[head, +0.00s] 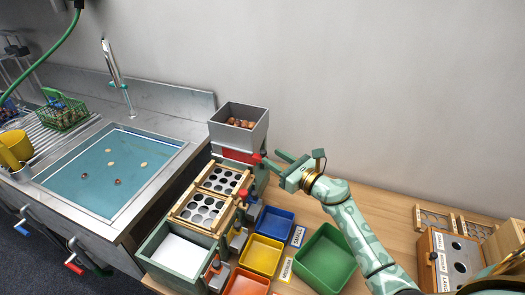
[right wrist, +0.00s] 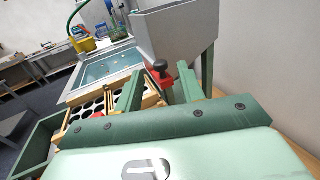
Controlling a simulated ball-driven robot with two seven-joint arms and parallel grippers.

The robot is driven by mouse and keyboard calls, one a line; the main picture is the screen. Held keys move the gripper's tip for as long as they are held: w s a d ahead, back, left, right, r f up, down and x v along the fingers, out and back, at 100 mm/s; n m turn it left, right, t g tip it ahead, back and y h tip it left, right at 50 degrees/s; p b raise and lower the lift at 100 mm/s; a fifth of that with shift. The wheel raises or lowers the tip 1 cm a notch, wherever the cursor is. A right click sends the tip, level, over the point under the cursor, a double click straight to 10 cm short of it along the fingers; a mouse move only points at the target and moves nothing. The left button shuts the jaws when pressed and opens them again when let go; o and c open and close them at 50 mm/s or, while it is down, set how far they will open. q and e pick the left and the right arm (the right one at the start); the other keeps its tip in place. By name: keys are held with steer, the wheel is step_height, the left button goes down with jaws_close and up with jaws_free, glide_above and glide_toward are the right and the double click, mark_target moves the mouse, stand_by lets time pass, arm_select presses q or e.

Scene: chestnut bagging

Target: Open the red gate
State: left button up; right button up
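The red gate (head: 240,156) sits under the grey hopper (head: 238,120), which holds brown chestnuts. I see no finger touching the knob. The gripper is open and empty. The gate's inner part is hidden below the hopper. My left gripper is not in view.
Below the hopper are wooden sorting frames with round holes (head: 201,206) and a green box (head: 180,248). Blue (head: 275,222), yellow (head: 261,255) and green (head: 324,260) trays stand to the right. A sink (head: 110,170) is at left. A wall stands behind.

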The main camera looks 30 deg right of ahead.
mark_target(263, 151)
steer(key=x, duration=0.5)
steer(key=shift+w+a, duration=0.1)
steer(key=shift+w, duration=0.1)
steer(key=shift+c, duration=0.3)
jaws_close()
steer(key=s+d, duration=0.3)
steer(key=s, duration=0.1)
steer(key=shift+d, duration=0.25)
steer(key=shift+o, duration=0.3)
jaws_free()
steer(key=shift+w, duration=0.1)
steer(key=b+v, duration=0.1)
steer(key=v, duration=1.5)
